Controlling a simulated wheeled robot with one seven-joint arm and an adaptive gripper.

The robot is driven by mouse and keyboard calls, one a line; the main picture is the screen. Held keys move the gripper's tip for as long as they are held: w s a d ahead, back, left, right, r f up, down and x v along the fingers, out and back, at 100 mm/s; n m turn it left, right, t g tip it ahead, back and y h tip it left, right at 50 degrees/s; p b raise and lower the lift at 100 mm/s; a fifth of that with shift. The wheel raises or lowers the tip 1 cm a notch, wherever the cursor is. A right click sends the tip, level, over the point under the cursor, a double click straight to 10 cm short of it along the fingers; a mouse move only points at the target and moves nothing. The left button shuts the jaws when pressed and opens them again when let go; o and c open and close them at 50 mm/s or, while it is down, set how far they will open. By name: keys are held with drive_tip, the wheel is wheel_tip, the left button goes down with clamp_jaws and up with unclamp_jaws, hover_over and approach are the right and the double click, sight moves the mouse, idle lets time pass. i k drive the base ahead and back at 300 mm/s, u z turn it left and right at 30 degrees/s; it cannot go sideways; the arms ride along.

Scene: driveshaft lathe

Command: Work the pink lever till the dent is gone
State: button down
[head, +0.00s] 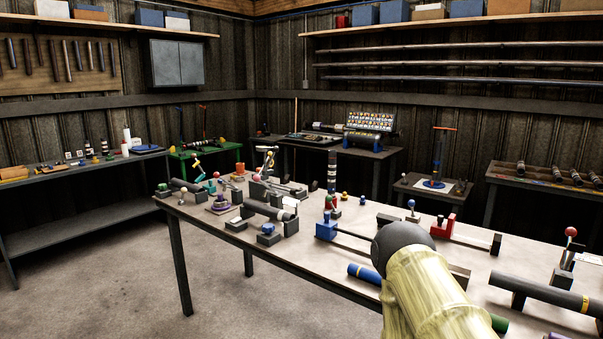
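I cannot pick out a pink lever for certain. Several small ball-topped levers stand on the long workbench (350,217), and their colours are hard to tell at this size. One lever with a red ball (571,231) stands near the right edge, and one with a blue ball (411,203) stands behind my arm. Dark shafts lie in holders, such as the dark shaft (540,291) at the right. No dent can be made out. My pale yellow arm with a dark rounded joint reaches in from the bottom right and hides part of the bench. My gripper is not visible.
A blue block fixture (326,230) and a red fixture (442,226) stand on the bench. A blue cylinder (364,274) lies near its front edge. A grey side bench (75,172) stands left. The floor (110,265) at front left is clear.

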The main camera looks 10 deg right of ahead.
sight(256, 178)
drive_tip(key=i, duration=1)
drive_tip(key=u, duration=0.8)
